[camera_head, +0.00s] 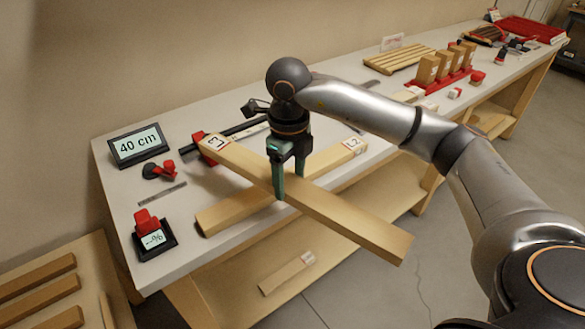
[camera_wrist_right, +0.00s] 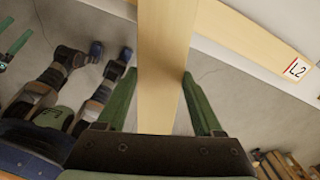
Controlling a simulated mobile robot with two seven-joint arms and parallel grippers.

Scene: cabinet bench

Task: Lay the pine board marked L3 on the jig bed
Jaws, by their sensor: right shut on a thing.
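The pine board marked L3 (camera_head: 335,217) is held in the air by my right gripper (camera_head: 289,188), which is shut around its middle. In the head view it slants from upper left to lower right, and its L3 label is at the left end. It also shows between the fingers in the right wrist view (camera_wrist_right: 163,60). The jig bed seems to be the dark rail (camera_head: 240,130) behind the board, with a red block at its left end; the arm and board partly hide it. My left gripper does not show in the head view.
A board marked L2 (camera_head: 325,160) lies on the bench below L3, crossing under it. A 40 cm display (camera_head: 139,146), a red-topped meter (camera_head: 152,238) and a steel ruler (camera_head: 162,194) stand left. A red rack with upright blocks (camera_head: 440,83) is at far right.

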